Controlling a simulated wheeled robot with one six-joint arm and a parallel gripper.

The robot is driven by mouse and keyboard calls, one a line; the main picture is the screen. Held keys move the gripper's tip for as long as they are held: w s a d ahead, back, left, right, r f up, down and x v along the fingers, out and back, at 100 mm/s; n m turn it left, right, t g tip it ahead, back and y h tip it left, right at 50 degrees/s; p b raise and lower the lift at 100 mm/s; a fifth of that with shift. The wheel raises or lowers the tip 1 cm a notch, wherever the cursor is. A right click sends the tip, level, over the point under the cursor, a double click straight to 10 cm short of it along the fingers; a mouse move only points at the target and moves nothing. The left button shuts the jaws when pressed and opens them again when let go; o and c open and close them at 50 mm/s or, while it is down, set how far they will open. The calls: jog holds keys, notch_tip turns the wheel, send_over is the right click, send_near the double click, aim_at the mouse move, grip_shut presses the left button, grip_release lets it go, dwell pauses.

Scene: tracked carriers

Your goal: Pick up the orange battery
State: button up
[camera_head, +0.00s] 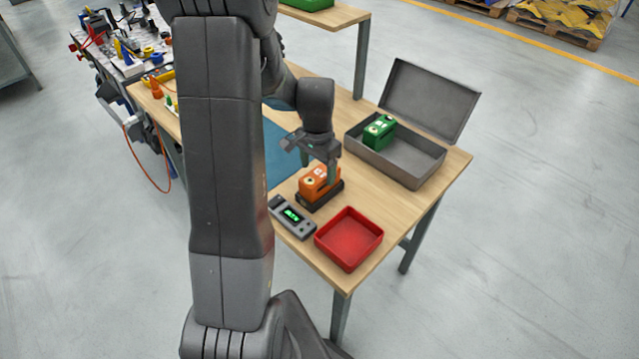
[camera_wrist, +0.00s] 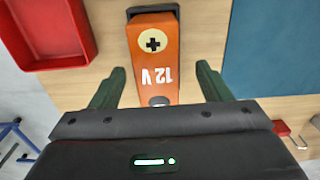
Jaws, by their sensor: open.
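The orange battery (camera_head: 317,182) sits on a black base (camera_head: 322,197) on the wooden table in the head view. My gripper (camera_head: 318,168) is at the battery in the head view. In the wrist view my gripper (camera_wrist: 161,84) is open, with one green finger on each side of the battery and a gap showing at each side. The lower end of the battery is hidden behind the gripper body.
A red tray (camera_head: 349,262) and a grey meter with a green display (camera_head: 291,217) lie close by. A grey open-lidded box (camera_head: 416,166) holds a green battery (camera_head: 379,131). A blue mat (camera_head: 283,150) lies behind. Tools crowd the cluttered far-left bench (camera_head: 120,40).

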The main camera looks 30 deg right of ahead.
jog(key=shift+s+d+f+p, duration=0.1)
jog(key=shift+d+f+p, duration=0.05)
jog(key=shift+f, duration=1)
jog(key=shift+s+d+f+p, duration=0.1)
jog(key=shift+f+p, duration=0.05)
jog(key=shift+f, duration=0.95)
jog(key=shift+w+r, duration=0.1)
grip_shut()
